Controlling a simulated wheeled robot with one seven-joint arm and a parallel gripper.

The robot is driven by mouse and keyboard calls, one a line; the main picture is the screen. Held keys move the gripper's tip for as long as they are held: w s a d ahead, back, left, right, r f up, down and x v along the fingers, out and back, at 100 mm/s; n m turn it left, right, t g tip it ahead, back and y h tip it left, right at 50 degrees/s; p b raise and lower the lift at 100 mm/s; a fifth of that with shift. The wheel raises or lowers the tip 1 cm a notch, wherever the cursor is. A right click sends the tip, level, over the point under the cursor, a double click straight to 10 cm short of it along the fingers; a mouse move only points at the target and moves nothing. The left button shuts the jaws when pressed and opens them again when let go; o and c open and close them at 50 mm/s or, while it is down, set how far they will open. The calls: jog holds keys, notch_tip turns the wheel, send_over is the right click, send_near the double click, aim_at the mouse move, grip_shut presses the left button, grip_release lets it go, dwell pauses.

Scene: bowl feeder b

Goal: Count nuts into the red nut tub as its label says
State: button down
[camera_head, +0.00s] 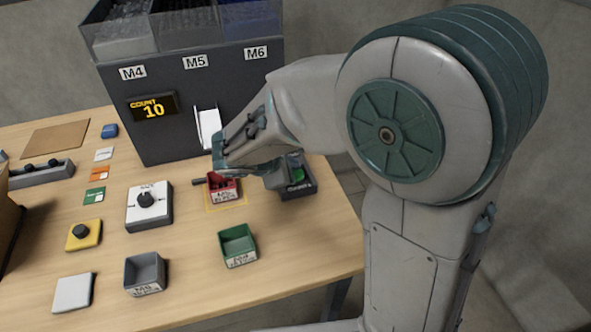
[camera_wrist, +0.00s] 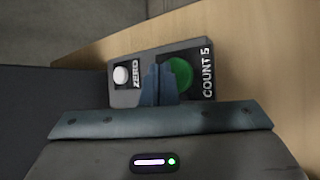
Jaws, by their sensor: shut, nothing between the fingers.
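The red nut tub (camera_head: 225,190) stands upright inside a yellow outline below the white chute (camera_head: 208,128) of the feeder. My gripper partly covers it, its front label is too small to read, and dark shapes show inside. The feeder (camera_head: 175,100) carries the labels M4, M5 and M6; its display (camera_head: 154,107) reads COUNT 10. My gripper (camera_wrist: 158,86) is shut and empty over the button box (camera_wrist: 122,97), beside the green COUNT 5 button (camera_wrist: 180,75). I cannot tell whether it touches. The white ZERO button (camera_wrist: 121,75) is to its left.
A dial box (camera_head: 149,207) stands left of the tub. A green tub (camera_head: 237,245), a grey tub (camera_head: 145,273), a yellow button box (camera_head: 84,235) and a white pad (camera_head: 73,293) are nearer the front. Small coloured cards lie at left. The table's right edge is close to the button box.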

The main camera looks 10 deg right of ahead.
jog(key=shift+r, duration=0.1)
notch_tip(320, 180, up, 5)
jog(key=p, duration=0.4)
dwell(0.3)
dwell(2.4)
jog(key=s+d+r+m+g+y, duration=0.1)
jog(key=s+d+m+g+y, duration=0.1)
jog(key=s+d+m, duration=0.3)
jog(key=s+d+r+m+g+y, duration=0.1)
jog(key=s+d+m+y, duration=0.3)
jog(key=s+m, duration=0.7)
jog(key=d+m+g, duration=0.1)
jog(key=m, duration=0.1)
jog(key=shift+s+d+m, duration=0.2)
jog(key=shift+s+m, duration=0.1)
jog(key=shift+s, duration=0.05)
jog(key=shift+r, duration=0.1)
